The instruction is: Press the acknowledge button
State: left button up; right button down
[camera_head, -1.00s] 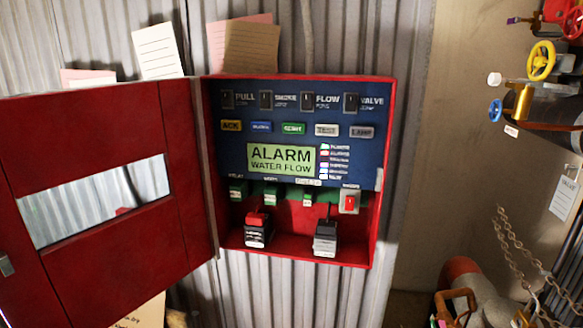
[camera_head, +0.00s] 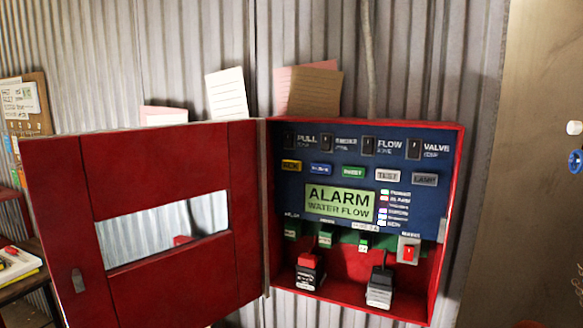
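A red alarm panel box (camera_head: 452,210) hangs on the corrugated wall, right of centre in the head view. Its blue face (camera_head: 285,190) carries a row of coloured buttons. A lit green display (camera_head: 340,203) below reads ALARM WATER FLOW. The red door (camera_head: 160,167) with a window stands open to the left. Neither gripper shows in the view.
Inside the box bottom are a red-topped block (camera_head: 309,272), a grey block (camera_head: 379,287) and a red switch (camera_head: 408,251). Paper sheets (camera_head: 228,95) stick up behind the box. A cork board (camera_head: 30,100) and a cluttered table are at the left. A blue valve wheel (camera_head: 575,161) is at the right edge.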

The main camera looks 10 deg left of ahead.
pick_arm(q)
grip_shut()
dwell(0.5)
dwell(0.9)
